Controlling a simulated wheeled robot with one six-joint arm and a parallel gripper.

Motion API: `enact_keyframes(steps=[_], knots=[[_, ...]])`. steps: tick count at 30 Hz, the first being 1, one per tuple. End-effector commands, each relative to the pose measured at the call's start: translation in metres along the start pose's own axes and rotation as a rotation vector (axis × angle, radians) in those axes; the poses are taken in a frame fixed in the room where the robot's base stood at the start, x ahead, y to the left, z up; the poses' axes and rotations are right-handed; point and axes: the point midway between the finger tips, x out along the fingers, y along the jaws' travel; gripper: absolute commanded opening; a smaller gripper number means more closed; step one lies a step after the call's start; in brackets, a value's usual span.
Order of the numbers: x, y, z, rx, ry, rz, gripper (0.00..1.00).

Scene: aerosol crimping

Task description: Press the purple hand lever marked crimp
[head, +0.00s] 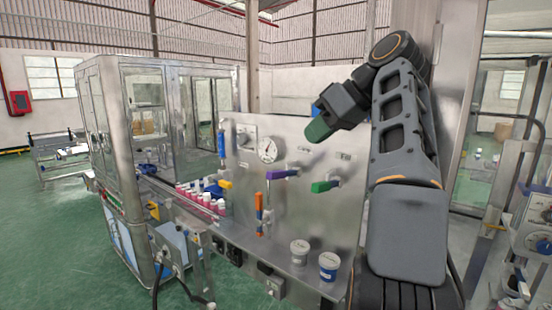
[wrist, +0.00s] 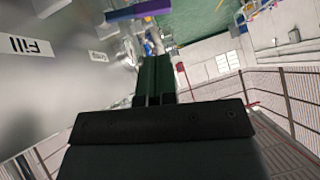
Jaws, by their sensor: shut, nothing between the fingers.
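The purple hand lever (head: 282,174) sticks out sideways from the steel panel, left of the green lever, in the head view. A small label (wrist: 98,56) near the purple lever is too small to read.
The steel panel (head: 325,215) also carries a green lever (head: 325,186), an orange upright handle (head: 259,213), a yellow lever (head: 225,185), a blue upright handle (head: 221,142) and a dial gauge (head: 267,150). A "Fill" label (wrist: 25,45) shows. Two tubs (head: 328,266) stand on the ledge below.

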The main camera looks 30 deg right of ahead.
Motion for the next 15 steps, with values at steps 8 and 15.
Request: enact_keyframes(steps=[8,15], knots=[[0.0011,-0.0013,-0.0007,-0.002,-0.001,-0.002,0.0],[0.0098,-0.0015,-0.0007,0.0,0.0,-0.003,0.0]])
